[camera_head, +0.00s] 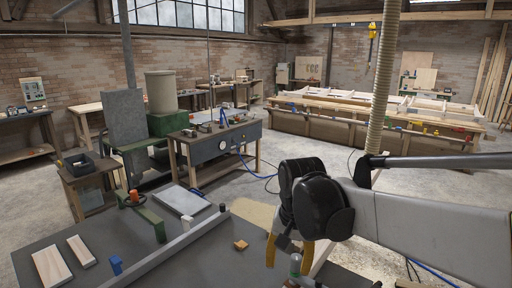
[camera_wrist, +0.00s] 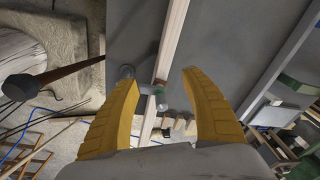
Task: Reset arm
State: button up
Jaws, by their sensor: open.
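My gripper (camera_head: 289,253) hangs over the right end of the dark grey worktable in the head view, its yellow fingers pointing down. In the wrist view my gripper (camera_wrist: 160,80) is open, with the two yellow fingers spread wide and nothing held between them. A small clear-and-green cylindrical thing (camera_wrist: 158,100) shows below and between the fingers, apparently apart from them. A green-topped thing (camera_head: 295,265) also shows just by the fingers in the head view; I cannot tell whether it is the same one.
The grey worktable (camera_head: 60,235) carries two pale wood blocks (camera_head: 50,266), a long grey rail (camera_head: 170,250), a blue piece (camera_head: 116,265), a green bar (camera_head: 148,216) and an orange piece (camera_head: 240,245). A workbench (camera_head: 215,145) stands behind. Concrete floor (camera_head: 420,185) is open at right.

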jog(key=s+d+f+n+t+b, duration=0.2)
jog(key=s+d+f+t+b, duration=0.1)
jog(key=s+d, duration=0.8)
jog(key=s+f+t, duration=0.1)
jog(key=s+t, duration=0.1)
jog(key=s, duration=0.1)
jog(key=shift+d+n+t+b, duration=0.3)
jog(key=shift+n, duration=0.1)
jog(key=shift+s, duration=0.1)
